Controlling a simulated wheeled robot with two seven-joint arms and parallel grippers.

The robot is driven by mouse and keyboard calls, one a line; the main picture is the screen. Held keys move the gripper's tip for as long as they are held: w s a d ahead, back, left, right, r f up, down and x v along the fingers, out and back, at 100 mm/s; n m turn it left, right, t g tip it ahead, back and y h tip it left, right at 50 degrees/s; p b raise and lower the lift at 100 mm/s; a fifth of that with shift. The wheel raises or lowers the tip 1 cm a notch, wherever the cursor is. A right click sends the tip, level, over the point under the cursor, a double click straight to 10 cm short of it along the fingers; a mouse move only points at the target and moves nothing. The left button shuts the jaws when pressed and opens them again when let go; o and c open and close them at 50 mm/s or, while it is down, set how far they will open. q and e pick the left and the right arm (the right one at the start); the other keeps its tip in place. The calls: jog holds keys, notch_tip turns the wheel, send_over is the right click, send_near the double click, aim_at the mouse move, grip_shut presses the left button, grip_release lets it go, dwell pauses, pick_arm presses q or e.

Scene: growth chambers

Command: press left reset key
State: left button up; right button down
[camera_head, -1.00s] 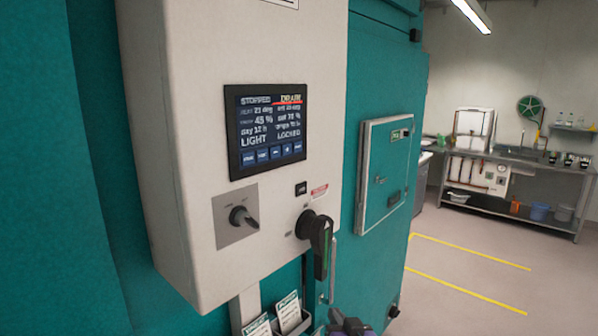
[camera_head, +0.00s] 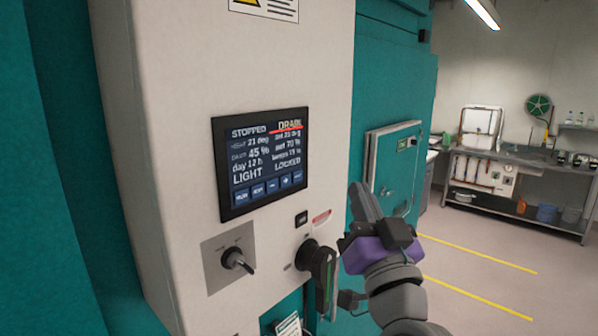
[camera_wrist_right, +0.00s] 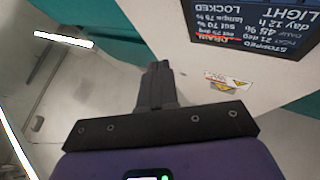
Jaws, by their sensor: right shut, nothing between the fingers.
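A pale control box (camera_head: 150,150) is on the teal chamber at the left. Its dark display (camera_head: 260,160) reads STOPPED, DRAIN, LIGHT and LOCKED, with a row of blue keys (camera_head: 268,190) along the bottom. A small black key (camera_head: 301,218) sits below the display's right side; its label is too small to read. My right gripper (camera_head: 362,197) is raised to the right of the box, shut and empty, apart from the panel. In the right wrist view its closed fingers (camera_wrist_right: 155,82) point toward the box, and the display (camera_wrist_right: 250,25) appears upside down.
A rotary switch (camera_head: 236,260) and a large black handle (camera_head: 320,270) stick out below the display. The handle is just left of my right wrist. A teal door panel (camera_head: 394,165) lies behind the gripper. A bench (camera_head: 520,165) stands far right, with open floor before it.

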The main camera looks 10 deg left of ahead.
aim_at(297, 176)
jog(key=w+a+p, duration=0.3)
jog(key=w+a, duration=0.1)
jog(key=a, duration=0.3)
jog(key=shift+w, duration=0.4)
jog(key=shift+a, duration=0.15)
dwell(1.9)
jog(key=shift+w+a, duration=0.25)
jog(key=shift+a, duration=0.05)
jog(key=shift+w+a, duration=0.2)
dwell(0.7)
dwell(0.3)
jog(key=shift+s+d+b, duration=0.35)
jog(key=shift+s+d, duration=0.1)
jog(key=shift+d, duration=0.15)
